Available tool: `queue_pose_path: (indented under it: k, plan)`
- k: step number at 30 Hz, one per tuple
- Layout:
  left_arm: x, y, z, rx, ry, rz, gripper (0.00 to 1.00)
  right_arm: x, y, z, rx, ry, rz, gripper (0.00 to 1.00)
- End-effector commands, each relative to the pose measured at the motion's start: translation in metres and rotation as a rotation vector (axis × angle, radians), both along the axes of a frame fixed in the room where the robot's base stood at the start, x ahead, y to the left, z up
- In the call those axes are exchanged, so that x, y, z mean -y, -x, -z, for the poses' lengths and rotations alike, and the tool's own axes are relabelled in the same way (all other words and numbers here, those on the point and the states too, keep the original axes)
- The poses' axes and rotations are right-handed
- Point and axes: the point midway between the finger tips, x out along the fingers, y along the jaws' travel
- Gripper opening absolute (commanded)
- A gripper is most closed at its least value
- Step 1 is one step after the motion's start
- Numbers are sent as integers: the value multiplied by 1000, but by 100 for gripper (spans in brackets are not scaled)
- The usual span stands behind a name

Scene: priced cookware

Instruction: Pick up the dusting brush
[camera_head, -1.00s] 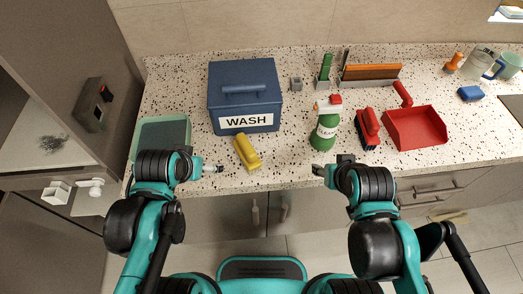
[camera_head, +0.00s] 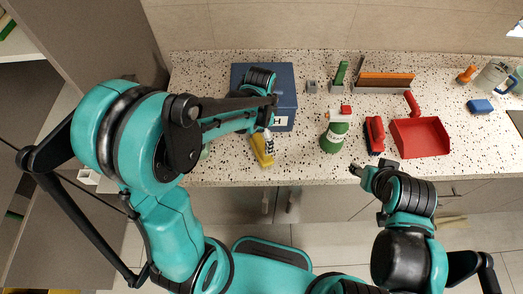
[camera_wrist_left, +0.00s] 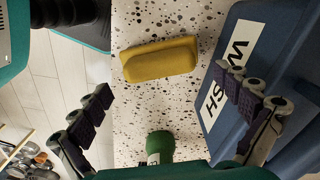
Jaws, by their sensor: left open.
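A red brush (camera_head: 375,134) with dark bristles lies on the speckled counter between the green bottle and the red dustpan. It is outside the left wrist view. My left gripper (camera_head: 268,146) is open above the counter at the yellow block, in front of the blue WASH box. In the left wrist view the yellow block (camera_wrist_left: 160,60) lies beyond and between the spread fingers (camera_wrist_left: 165,84), with nothing held. In the head view the yellow block (camera_head: 260,153) is partly covered by this gripper. My right gripper (camera_head: 355,170) is at the counter's front edge, below the green bottle; its jaws are too small to read.
The blue WASH box (camera_head: 284,85) is partly hidden behind my left arm. The green bottle (camera_head: 335,134) stands left of the red brush, and the red dustpan (camera_head: 420,138) right of it. A blue sponge (camera_head: 480,106) lies farther right.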

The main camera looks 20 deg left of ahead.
Motion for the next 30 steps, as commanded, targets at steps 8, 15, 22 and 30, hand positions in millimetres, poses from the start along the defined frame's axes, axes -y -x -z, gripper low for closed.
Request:
queue_pose_path:
  k: [8, 15, 22, 30]
  plan:
    - [4, 0, 42, 1, 0, -2, 100, 0, 0, 11, 0, 0, 0, 48]
    - [3, 1, 46, 1, 0, -2, 100, 0, 0, 11, 0, 0, 0, 48]
    - [3, 1, 46, 1, 0, -2, 58, 0, 0, 11, 0, 0, 0, 48]
    - [3, 1, 46, 1, 0, -2, 39, 0, 0, 11, 0, 0, 0, 48]
